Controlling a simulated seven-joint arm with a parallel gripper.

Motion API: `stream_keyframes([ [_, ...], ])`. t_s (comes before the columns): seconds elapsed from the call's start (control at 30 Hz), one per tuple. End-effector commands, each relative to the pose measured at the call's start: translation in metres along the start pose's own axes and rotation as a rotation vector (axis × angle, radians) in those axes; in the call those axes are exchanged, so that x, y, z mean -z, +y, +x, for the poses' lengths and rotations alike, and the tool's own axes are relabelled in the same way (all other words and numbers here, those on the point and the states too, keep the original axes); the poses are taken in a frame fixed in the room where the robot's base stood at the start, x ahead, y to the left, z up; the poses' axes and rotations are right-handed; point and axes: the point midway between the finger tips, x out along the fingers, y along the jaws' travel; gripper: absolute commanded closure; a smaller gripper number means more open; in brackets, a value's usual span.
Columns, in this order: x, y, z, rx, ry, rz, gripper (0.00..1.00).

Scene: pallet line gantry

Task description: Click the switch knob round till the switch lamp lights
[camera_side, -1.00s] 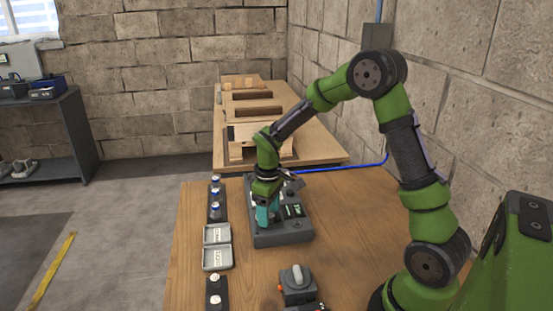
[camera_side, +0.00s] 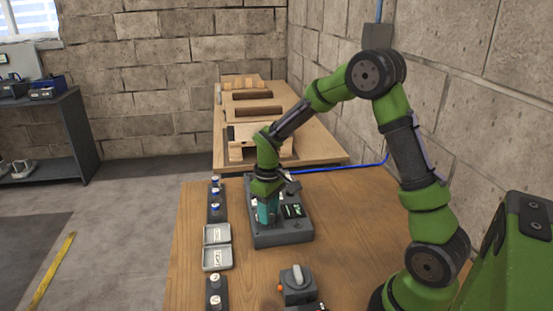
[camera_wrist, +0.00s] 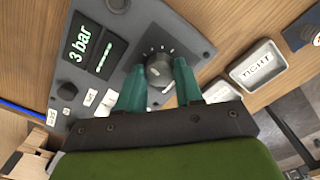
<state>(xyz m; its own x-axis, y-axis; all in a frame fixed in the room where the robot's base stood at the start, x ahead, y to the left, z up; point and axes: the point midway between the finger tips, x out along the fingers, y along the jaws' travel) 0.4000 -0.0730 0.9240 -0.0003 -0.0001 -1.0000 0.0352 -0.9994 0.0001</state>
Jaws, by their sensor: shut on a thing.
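A grey control panel (camera_side: 280,238) lies on the wooden bench, and it fills much of the wrist view (camera_wrist: 185,30). A dark round knob (camera_wrist: 158,70) with a pale pointer mark and tick marks around it sits on the panel. My gripper (camera_wrist: 158,75) points down at the panel, its teal fingers on both sides of this knob, shut on it. In the side view my gripper (camera_side: 268,222) hides the knob. A display (camera_wrist: 82,43) on the panel reads "3 bar" in green. I cannot make out a lit switch lamp in either view.
Two shallow grey trays (camera_side: 217,246) stand left of the panel; one label (camera_wrist: 258,65) reads "TIGHT". A dark rack with blue-topped pieces (camera_side: 215,200) is behind them. A grey box with a lever knob (camera_side: 297,281) stands nearer. Bench to the right is clear.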

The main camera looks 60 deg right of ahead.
Motion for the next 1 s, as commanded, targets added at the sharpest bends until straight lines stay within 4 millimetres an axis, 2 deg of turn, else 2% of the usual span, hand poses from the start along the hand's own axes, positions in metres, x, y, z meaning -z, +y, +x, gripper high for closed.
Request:
stream_keyframes([
  [0.5, 0.0003, -0.0008, -0.0012, 0.001, 0.001, 0.309, 0.95],
  [1.0, 0.0002, -0.0003, -0.0015, 0.001, 0.001, 0.367, 0.95],
])
